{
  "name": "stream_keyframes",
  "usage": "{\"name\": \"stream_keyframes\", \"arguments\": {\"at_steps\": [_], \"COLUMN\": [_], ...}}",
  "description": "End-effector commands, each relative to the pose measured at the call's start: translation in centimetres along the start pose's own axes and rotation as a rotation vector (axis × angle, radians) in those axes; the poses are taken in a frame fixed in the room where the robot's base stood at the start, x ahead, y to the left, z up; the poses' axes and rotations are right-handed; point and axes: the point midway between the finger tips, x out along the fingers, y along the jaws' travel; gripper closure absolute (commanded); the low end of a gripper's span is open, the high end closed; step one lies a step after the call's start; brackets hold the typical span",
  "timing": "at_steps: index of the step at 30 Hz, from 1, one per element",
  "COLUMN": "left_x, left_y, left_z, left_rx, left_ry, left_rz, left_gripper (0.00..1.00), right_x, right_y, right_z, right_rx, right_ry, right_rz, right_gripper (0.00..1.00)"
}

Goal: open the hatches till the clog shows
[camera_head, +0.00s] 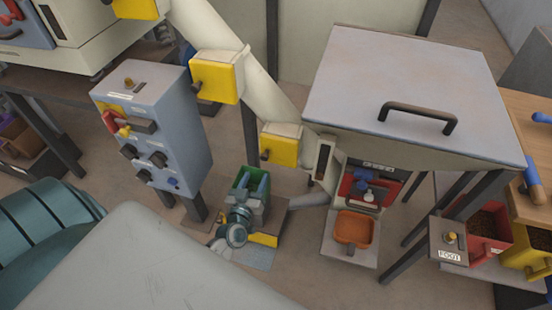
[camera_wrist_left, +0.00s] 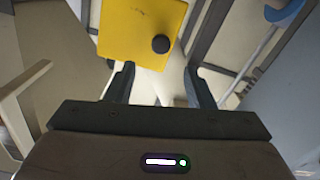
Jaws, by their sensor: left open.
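A pale chute (camera_head: 262,88) slopes down to the right. It carries yellow hatches: an upper one (camera_head: 135,8) cut by the top edge, a middle one (camera_head: 214,82) and a lower one (camera_head: 279,150), each looking closed. No clog shows. In the left wrist view my open, empty fingers (camera_wrist_left: 158,85) point toward a yellow hatch (camera_wrist_left: 130,25) with a black knob (camera_wrist_left: 161,44); I cannot tell which hatch. My right gripper is not in view.
A grey control box (camera_head: 155,125) with knobs and a red lever stands left of the chute. A large grey lidded bin (camera_head: 400,85) stands right. An orange tray (camera_head: 353,229) sits under the spout. Red and yellow bins (camera_head: 487,250) and a foot switch box (camera_head: 449,240) are at right.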

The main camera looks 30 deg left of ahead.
Motion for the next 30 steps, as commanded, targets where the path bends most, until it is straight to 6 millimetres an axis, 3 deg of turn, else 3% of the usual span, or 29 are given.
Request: {"name": "stream_keyframes", "arguments": {"at_steps": [15, 21, 29, 30], "left_x": [8.8, 10.1, 10.2, 10.2], "left_y": [0.0, 0.0, 0.0, 0.0], "left_z": [0.1, 0.1, 0.1, 0.1], "left_rx": [0.002, 0.001, 0.001, 0.001], "left_ry": [-0.003, -0.004, -0.005, -0.005], "left_rz": [0.001, 0.001, 0.001, 0.001], "left_gripper": [0.52, 0.52, 0.52, 0.58], "right_x": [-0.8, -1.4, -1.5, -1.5], "right_y": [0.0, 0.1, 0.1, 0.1], "right_z": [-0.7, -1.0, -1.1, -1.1], "right_rx": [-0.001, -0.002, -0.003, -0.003], "right_ry": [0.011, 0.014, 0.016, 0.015], "right_rz": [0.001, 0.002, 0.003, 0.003], "right_gripper": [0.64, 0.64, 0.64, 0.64]}}
